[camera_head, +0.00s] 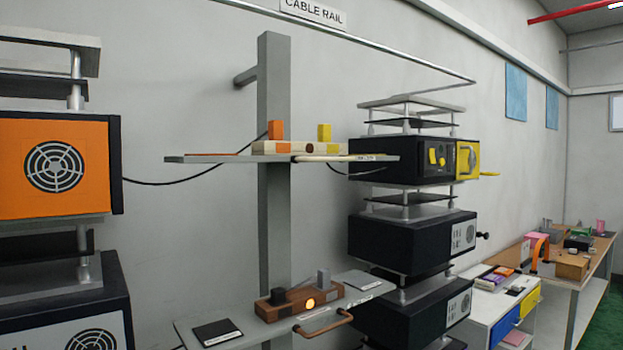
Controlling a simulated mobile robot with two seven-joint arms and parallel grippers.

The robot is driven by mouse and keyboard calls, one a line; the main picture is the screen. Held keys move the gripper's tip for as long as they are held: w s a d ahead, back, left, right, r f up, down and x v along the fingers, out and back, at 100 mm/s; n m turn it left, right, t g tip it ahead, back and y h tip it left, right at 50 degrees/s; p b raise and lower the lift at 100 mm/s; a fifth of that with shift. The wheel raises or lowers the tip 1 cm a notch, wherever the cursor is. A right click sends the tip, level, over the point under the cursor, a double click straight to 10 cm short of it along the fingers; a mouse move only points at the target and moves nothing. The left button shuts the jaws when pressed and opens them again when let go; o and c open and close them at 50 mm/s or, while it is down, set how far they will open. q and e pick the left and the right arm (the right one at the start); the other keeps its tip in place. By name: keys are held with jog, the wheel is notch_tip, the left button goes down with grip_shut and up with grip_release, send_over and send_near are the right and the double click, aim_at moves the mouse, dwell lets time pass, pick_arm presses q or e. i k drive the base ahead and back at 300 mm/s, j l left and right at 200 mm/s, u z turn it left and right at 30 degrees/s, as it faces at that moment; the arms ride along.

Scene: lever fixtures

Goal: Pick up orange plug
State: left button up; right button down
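The orange plug (275,129) stands upright on a cream-coloured block (270,148) at the back of the upper shelf (205,159). A black cable runs from the left up to the orange plug. A yellow plug (324,132) stands on the same block to its right, with a dark round spot on the block between them. Neither of my grippers is in view.
A lower shelf (240,325) holds a wooden block (285,307) with a black piece, a grey piece and a glowing lamp. An orange-fronted unit (25,165) stands at left. Dark stacked units (395,240) stand to the right. A grey post (273,210) rises behind the shelves.

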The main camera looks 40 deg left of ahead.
aim_at(275, 130)
jog(key=i+l+u, duration=0.15)
jog(key=u, duration=0.3)
jog(key=i+l+u, duration=0.2)
jog(key=u, duration=0.25)
jog(key=i+l+u, duration=0.2)
jog(key=u, duration=0.2)
jog(key=l, duration=0.1)
